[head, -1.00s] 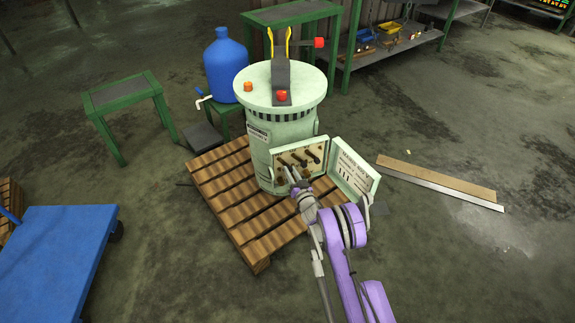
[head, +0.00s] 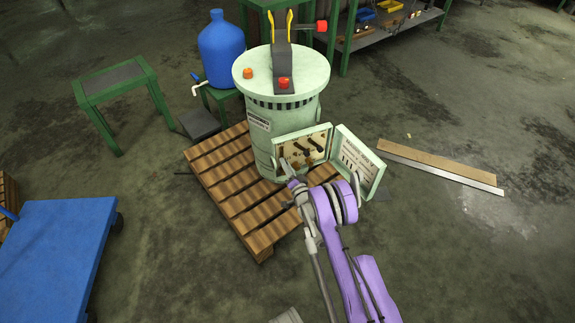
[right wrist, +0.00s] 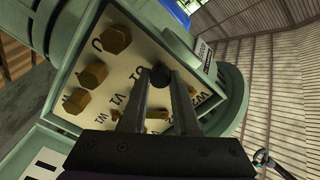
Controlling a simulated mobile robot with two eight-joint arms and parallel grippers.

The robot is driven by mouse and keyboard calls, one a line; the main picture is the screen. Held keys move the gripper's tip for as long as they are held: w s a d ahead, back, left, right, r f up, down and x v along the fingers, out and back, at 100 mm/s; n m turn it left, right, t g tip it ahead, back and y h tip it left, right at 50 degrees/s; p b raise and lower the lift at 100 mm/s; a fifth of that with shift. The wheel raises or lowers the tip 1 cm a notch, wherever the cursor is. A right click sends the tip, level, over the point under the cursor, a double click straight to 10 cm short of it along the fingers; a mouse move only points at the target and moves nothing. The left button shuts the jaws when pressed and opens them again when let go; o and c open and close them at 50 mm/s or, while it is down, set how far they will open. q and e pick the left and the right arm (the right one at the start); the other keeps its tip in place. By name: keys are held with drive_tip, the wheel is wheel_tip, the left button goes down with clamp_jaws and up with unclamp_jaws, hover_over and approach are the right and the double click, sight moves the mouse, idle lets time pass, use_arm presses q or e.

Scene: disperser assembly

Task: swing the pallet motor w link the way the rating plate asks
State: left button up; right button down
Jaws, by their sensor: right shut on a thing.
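The pale green pallet motor (head: 285,100) stands on a wooden pallet with its terminal box (head: 281,149) open at the front. Two dark links (head: 315,144) show in the box in the head view. My right gripper (head: 283,163) reaches the box's left part. In the right wrist view the right gripper (right wrist: 160,78) is shut on a black round-ended piece (right wrist: 160,75), seemingly the w link, near W lettering. Brass terminals (right wrist: 117,39) stand on the cream board; the fingers hide part of it. A small plate (head: 259,123) on the housing is too small to read. My left gripper is not in view.
The open lid (head: 357,160) stands right of the box, close to my right arm. The pallet (head: 225,188) lies under the motor. A blue cart (head: 50,255) is at left, and a board (head: 440,166) lies on the floor at right. The floor between is clear.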

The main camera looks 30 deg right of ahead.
drive_tip(key=shift+a, duration=0.1)
idle(0.3)
drive_tip(key=c, duration=0.6)
unclamp_jaws()
drive_tip(key=shift+c, duration=0.2)
